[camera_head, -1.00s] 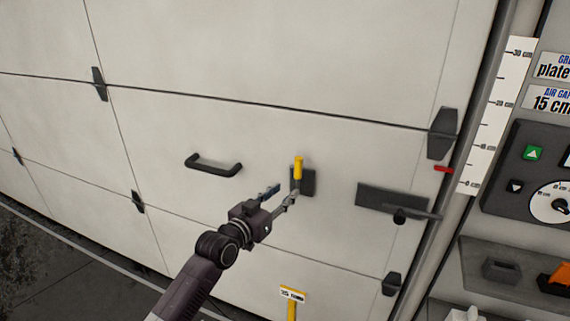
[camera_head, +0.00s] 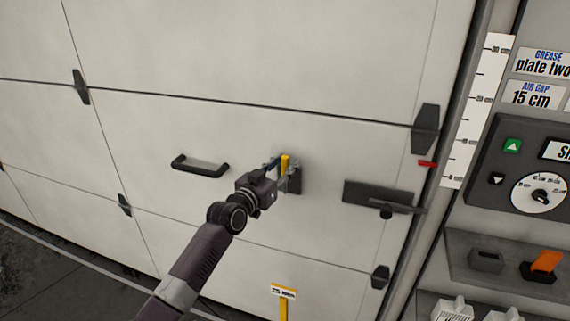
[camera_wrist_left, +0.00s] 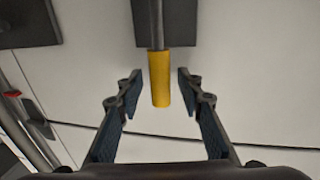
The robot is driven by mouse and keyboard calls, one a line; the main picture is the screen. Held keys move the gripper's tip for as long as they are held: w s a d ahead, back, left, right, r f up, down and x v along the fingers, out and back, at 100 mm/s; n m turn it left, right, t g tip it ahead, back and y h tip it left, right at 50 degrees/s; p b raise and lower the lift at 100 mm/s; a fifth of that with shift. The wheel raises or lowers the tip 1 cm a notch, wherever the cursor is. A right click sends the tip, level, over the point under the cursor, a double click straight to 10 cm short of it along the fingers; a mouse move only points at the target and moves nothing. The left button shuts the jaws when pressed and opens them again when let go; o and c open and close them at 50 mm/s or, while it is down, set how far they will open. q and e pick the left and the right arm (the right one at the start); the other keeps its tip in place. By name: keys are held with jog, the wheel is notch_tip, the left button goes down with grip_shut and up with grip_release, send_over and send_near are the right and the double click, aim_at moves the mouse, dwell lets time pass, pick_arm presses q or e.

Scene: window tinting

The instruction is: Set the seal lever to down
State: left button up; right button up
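The lever with a yellow grip (camera_head: 285,162) stands upright, pointing up, on a dark plate (camera_head: 295,183) on the pale door. In the left wrist view the yellow grip (camera_wrist_left: 160,80) hangs from the picture's top on a grey rod. My left gripper (camera_head: 282,168) is open, with one finger on each side of the grip. The left wrist view shows clear gaps between the grip and both fingers (camera_wrist_left: 158,95). The gripper hides the lower part of the lever in the head view. My right gripper is not in view.
A black pull handle (camera_head: 200,168) sits left of the lever. A dark latch plate with a handle (camera_head: 365,192) sits to its right. A small yellow sign (camera_head: 284,291) stands below. A control panel (camera_head: 535,165) and shelf (camera_head: 500,262) are at the right.

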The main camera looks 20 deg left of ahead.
pick_arm(q)
jog(key=shift+c, duration=0.8)
grip_shut()
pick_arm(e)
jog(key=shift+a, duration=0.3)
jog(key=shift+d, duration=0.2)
